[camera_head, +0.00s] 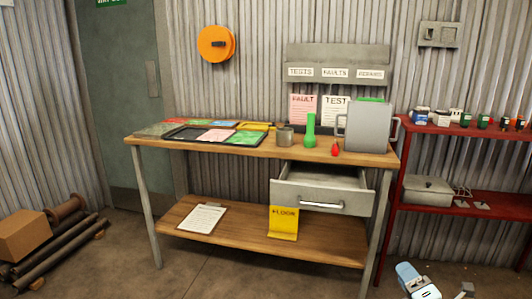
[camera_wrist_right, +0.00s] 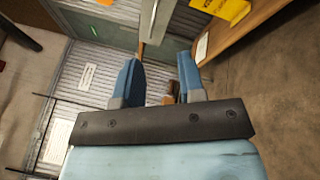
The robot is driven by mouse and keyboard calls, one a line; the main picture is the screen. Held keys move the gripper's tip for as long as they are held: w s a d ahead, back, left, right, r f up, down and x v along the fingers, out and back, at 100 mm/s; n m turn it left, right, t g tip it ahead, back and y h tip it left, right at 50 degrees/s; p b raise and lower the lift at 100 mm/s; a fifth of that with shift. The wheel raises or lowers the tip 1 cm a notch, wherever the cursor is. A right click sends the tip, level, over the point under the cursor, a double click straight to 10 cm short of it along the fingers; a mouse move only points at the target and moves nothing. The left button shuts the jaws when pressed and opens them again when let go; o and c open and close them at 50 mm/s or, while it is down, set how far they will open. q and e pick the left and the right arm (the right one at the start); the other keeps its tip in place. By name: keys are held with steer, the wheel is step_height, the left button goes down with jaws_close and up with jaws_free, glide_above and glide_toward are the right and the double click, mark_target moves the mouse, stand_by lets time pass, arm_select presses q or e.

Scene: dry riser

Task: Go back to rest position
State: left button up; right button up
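My right gripper (camera_head: 418,282) shows only in part at the bottom right of the head view, in front of the workbench and low over the floor. In the right wrist view its two blue fingers (camera_wrist_right: 160,84) stand apart with a gap between them. Nothing is held there; background shows through the gap. My left gripper is in neither view. The wooden workbench (camera_head: 260,147) stands against the wall, with its drawer (camera_head: 322,190) pulled open.
The bench top holds trays with cards, a grey metal container (camera_head: 368,127), a green torch-like item (camera_head: 310,131) and a mug (camera_head: 285,137). A red shelf (camera_head: 470,203) stands at the right. A cardboard box (camera_head: 24,234) and pipes lie at the left.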

steer(key=s+a+m+g+y, duration=0.35)
steer(key=s+a+m, duration=0.5)
steer(key=s, duration=0.45)
steer(key=s+a+m+g+y, duration=0.2)
steer(key=s+a+m+y, duration=0.2)
steer(key=s+a+m, duration=0.75)
step_height(320, 180, up, 11)
steer(key=w+m+t+h+p, duration=0.15)
steer(key=h+p, duration=0.25)
steer(key=p, duration=1.2)
arm_select(q)
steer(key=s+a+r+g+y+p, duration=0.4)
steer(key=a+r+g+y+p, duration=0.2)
steer(key=p, duration=1.6)
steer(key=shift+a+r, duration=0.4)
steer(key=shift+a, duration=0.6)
arm_select(e)
steer(key=s+d+r+g+h, duration=0.2)
steer(key=s+d+g+h, duration=0.1)
steer(key=s+d+h, duration=0.1)
steer(key=shift+s+d+m+g, duration=0.4)
steer(key=shift+s+d, duration=0.2)
steer(key=shift+d, duration=0.45)
